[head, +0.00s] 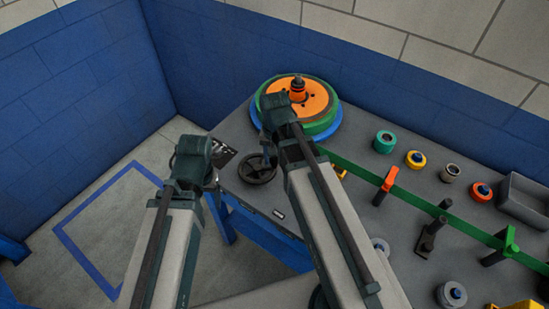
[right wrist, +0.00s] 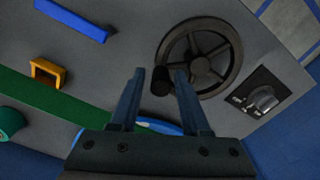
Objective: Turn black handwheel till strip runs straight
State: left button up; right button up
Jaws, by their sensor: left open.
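The black handwheel (head: 257,169) lies on the grey panel near its left edge; in the right wrist view its spoked rim (right wrist: 232,53) and its dark knob (right wrist: 162,82) show. My right gripper (right wrist: 160,88) is open, with the knob between its fingertips and gaps visible on both sides. In the head view my right gripper (head: 268,147) is above the wheel, partly hidden by its own arm. My left gripper (head: 214,188) is left of the wheel, apart from it. The green strip (head: 352,168) runs from the orange and green reel (head: 299,101) towards the lower right.
An orange guide (head: 388,181) and a green guide (head: 506,243) stand along the strip. Several coloured rollers, one teal (head: 384,142), and a grey bin (head: 526,201) stand on the right. A selector knob (right wrist: 264,98) sits beside the wheel. Blue walls close the back and left.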

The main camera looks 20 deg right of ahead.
jog(key=shift+o, duration=0.4)
jog(key=shift+r, duration=0.1)
notch_tip(320, 180, up, 14)
jog(key=p, duration=1.4)
jog(key=shift+f, duration=0.2)
jog(key=shift+a, duration=0.1)
jog(key=s+a+f+n+h+b, duration=0.1)
jog(key=s+a+f+n+b, duration=0.6)
jog(key=s+a+n, duration=0.2)
jog(key=shift+a, duration=0.95)
